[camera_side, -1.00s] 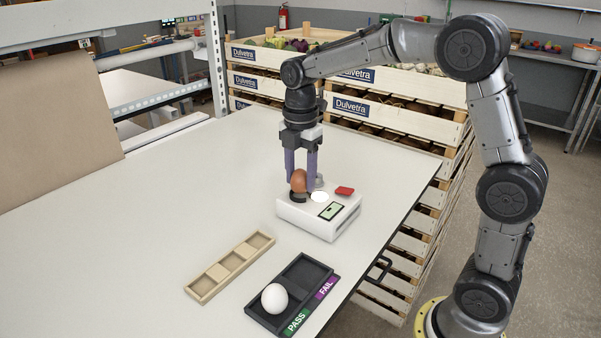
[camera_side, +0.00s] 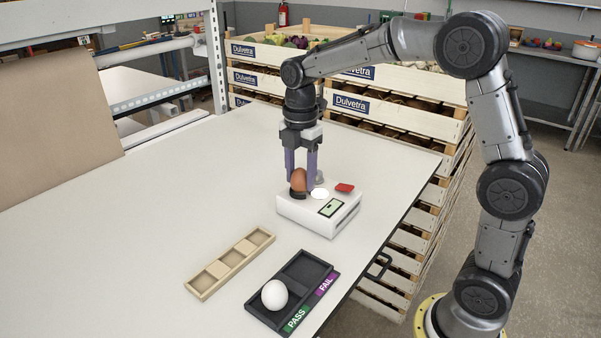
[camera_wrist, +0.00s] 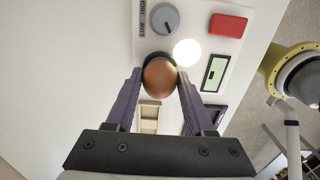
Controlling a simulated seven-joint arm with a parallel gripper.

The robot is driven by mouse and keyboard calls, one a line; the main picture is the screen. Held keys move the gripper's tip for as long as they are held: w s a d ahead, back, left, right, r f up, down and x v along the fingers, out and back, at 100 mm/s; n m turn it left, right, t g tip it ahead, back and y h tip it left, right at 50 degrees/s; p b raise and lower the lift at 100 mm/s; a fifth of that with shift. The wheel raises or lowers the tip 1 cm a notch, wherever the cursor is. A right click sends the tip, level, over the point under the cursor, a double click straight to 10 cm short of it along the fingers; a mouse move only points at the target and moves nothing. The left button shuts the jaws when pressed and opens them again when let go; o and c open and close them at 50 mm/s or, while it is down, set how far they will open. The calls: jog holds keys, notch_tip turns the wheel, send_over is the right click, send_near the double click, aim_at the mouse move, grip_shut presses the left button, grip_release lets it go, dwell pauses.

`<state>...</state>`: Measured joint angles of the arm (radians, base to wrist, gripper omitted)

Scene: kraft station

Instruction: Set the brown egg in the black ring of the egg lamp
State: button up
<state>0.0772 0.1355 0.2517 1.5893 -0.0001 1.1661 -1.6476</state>
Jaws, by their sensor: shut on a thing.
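The brown egg (camera_side: 298,180) is between the purple fingers of my gripper (camera_side: 301,178), which is shut on it. The egg is upright at the black ring (camera_side: 298,196) on the left end of the white egg lamp (camera_side: 318,222). Its lower end meets the ring in the side view; I cannot tell if it bears on the ring. In the wrist view the egg (camera_wrist: 159,77) lies between the fingertips and covers most of the ring (camera_wrist: 157,57). The lamp's round light (camera_wrist: 187,52) glows beside it.
The lamp has a red button (camera_side: 344,188), a small display (camera_side: 331,208) and a grey knob (camera_wrist: 165,18). In front stand an empty wooden tray (camera_side: 230,264) and a black PASS/FAIL tray (camera_side: 316,293) with a white egg (camera_side: 274,295). The table (camera_side: 120,230) at left is clear.

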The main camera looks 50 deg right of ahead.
jog(key=shift+f, duration=0.4)
dwell(1.1)
jog(key=o, duration=1)
jog(key=shift+o, duration=0.2)
jog(key=shift+r, duration=4.05)
